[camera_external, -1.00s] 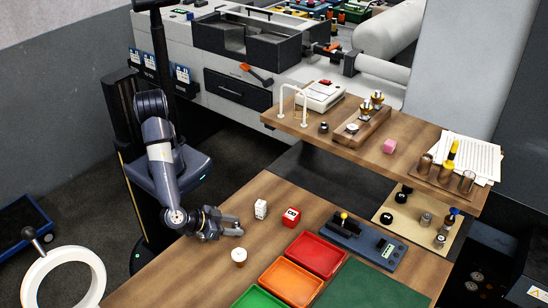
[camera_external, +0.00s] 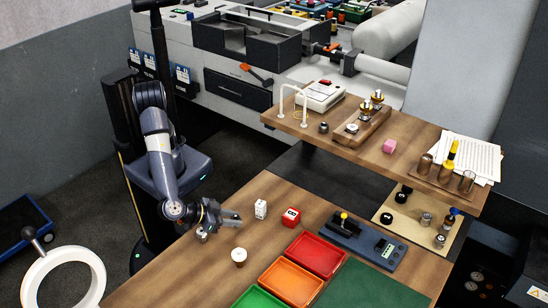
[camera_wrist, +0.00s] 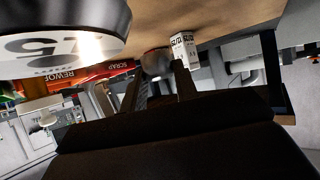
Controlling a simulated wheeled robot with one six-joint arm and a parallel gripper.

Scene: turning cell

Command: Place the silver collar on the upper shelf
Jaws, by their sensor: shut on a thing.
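My gripper (camera_external: 232,217) is just above the left part of the lower wooden bench, its jaws pointing right. In the wrist view the jaws (camera_wrist: 160,85) are shut on a small rounded grey-brown piece (camera_wrist: 156,62), partly hidden by the fingers. It seems to be the silver collar, but its shape is hard to make out. The upper shelf (camera_external: 407,150) is the raised wooden board at the back right, well away from my gripper. On it are a white wire stand (camera_external: 293,104), a small dark round piece (camera_external: 323,128) and a wooden block with brass-topped pieces (camera_external: 362,126).
Red (camera_external: 316,254), orange and green trays lie in front. A blue gauge device (camera_external: 364,243) lies below the shelf.

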